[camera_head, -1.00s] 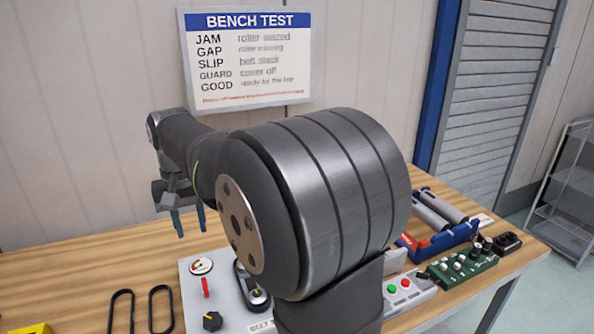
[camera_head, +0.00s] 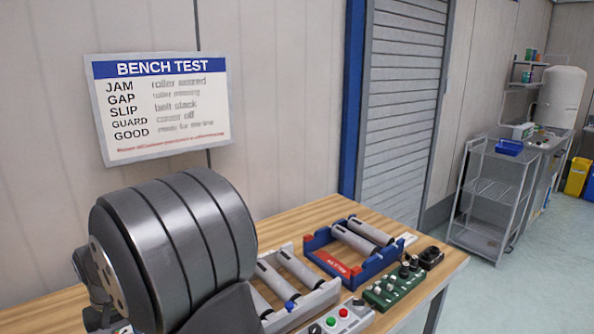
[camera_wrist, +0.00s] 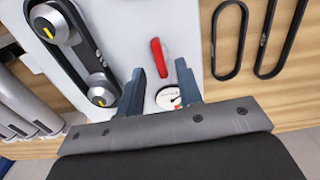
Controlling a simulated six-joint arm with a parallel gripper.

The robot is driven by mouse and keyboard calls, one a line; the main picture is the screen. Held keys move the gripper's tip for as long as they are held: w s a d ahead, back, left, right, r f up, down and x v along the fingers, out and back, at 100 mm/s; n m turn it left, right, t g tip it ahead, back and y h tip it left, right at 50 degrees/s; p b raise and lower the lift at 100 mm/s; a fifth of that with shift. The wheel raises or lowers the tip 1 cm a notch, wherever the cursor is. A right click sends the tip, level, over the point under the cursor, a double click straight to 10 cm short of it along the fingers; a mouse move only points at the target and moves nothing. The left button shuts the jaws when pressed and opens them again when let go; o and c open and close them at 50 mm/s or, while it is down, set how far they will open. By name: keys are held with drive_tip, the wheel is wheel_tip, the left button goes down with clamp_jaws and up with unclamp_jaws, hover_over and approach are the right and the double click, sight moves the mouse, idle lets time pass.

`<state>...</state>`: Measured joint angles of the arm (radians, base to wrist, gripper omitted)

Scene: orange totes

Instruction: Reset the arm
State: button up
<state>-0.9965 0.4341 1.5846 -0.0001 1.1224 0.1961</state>
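My gripper (camera_wrist: 160,67) shows in the wrist view with its two dark fingers apart and nothing between them. It hangs over a pale grey panel (camera_wrist: 115,22). A red lever (camera_wrist: 158,57) lies just beyond the fingertips, and a round dial (camera_wrist: 168,97) shows between the fingers, below them. I cannot tell the height of the fingers above the panel. In the head view my large grey arm joint fills the lower left, and my gripper cannot be seen there.
Black belts (camera_wrist: 228,40) lie beside the panel. A sign (camera_head: 160,105) hangs behind. A metal cart (camera_head: 490,195) stands right.

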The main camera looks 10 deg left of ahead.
drive_tip(key=shift+f, duration=1.4)
